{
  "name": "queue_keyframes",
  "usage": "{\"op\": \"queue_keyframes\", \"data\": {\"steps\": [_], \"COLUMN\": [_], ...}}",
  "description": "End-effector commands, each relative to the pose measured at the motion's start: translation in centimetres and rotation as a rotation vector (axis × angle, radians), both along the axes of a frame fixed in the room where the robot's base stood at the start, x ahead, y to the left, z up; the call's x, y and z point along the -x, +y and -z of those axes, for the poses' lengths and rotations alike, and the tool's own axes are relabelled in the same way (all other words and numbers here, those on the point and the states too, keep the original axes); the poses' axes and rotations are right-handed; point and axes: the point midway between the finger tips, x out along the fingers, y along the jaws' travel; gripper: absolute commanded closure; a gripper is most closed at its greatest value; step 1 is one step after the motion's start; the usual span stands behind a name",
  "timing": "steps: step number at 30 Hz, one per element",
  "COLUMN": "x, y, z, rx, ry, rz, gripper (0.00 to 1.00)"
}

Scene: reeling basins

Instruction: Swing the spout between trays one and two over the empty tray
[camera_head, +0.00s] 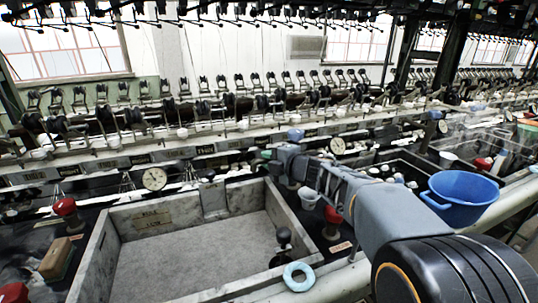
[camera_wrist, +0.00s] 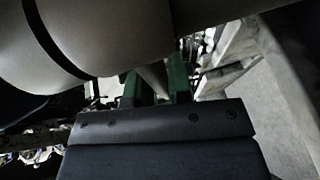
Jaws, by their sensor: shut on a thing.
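My gripper (camera_head: 267,155) reaches over the back right corner of a large grey stone tray (camera_head: 118,219). This tray looks empty, with a bare grey floor. In the wrist view, the green fingers of my gripper (camera_wrist: 155,86) are shut on a pale tube, which looks like the spout (camera_wrist: 153,76). Most of the spout is hidden by the fingers and my wrist. In the head view my arm covers the spout and much of the second tray (camera_head: 399,157) to the right. I cannot tell exactly which way the spout's end points.
A blue basin (camera_head: 461,197) stands right of my arm. A light blue ring (camera_head: 299,276) lies on the near rim, by a dark round knob (camera_head: 283,237). Red-topped knobs (camera_head: 65,207) stand beside the tray. A dial gauge (camera_head: 154,178) and rows of reeling machinery are behind.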

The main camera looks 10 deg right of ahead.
Motion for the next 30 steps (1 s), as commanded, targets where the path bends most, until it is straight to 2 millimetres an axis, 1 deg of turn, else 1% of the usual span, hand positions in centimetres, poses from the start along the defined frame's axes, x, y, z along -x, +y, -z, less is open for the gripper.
{"op": "queue_keyframes", "data": {"steps": [14,15,22,30], "x": [0.15,0.15,0.13,0.24], "y": [-0.02,-0.02,-0.01,-0.14], "z": [0.15,0.16,0.08,-0.05], "rx": [0.003,0.004,0.001,0.0], "ry": [0.0,0.001,0.0,-0.001], "rz": [-0.014,-0.014,-0.012,-0.011], "gripper": [1.0,0.78,0.56,0.56]}}
